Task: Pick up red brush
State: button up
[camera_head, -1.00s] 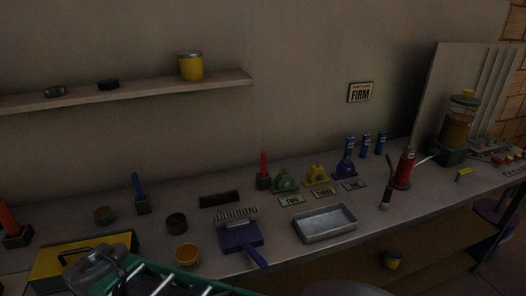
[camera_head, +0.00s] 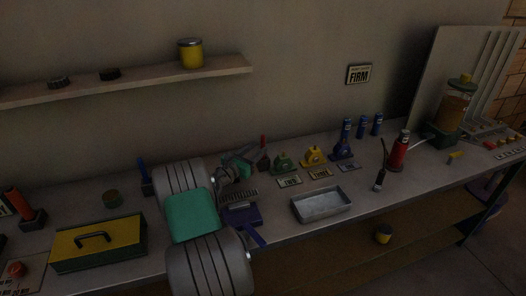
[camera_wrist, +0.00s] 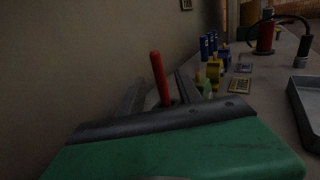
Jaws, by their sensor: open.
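The red brush shows as an upright red handle (camera_head: 263,142) in a dark block-like holder on the bench, near the wall. In the wrist view the red handle (camera_wrist: 160,78) stands beyond my gripper, between the lines of its two fingers. My gripper (camera_head: 242,162) is open and empty, just left of the brush in the head view. The lower end of the handle and its holder are mostly hidden by my gripper in the wrist view. I cannot tell whether the fingers are around the handle or short of it.
Green (camera_head: 283,165), yellow (camera_head: 314,157) and purple (camera_head: 342,149) objects with label cards stand right of the brush. A purple dustpan-like tool (camera_head: 243,216) and a metal tray (camera_head: 321,204) lie in front. A yellow-topped toolbox (camera_head: 97,242) is at left, the wall close behind.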

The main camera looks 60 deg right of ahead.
aim_at(262, 144)
jog(key=d, duration=0.1)
jog(key=d+p, duration=0.1)
jog(key=d, duration=0.2)
jog(key=shift+s+d+r+p, duration=0.15)
jog(key=shift+s+d+p, duration=0.1)
jog(key=shift+s+p, duration=0.1)
jog(key=shift+d, duration=0.4)
jog(key=shift+c, duration=0.4)
grip_shut()
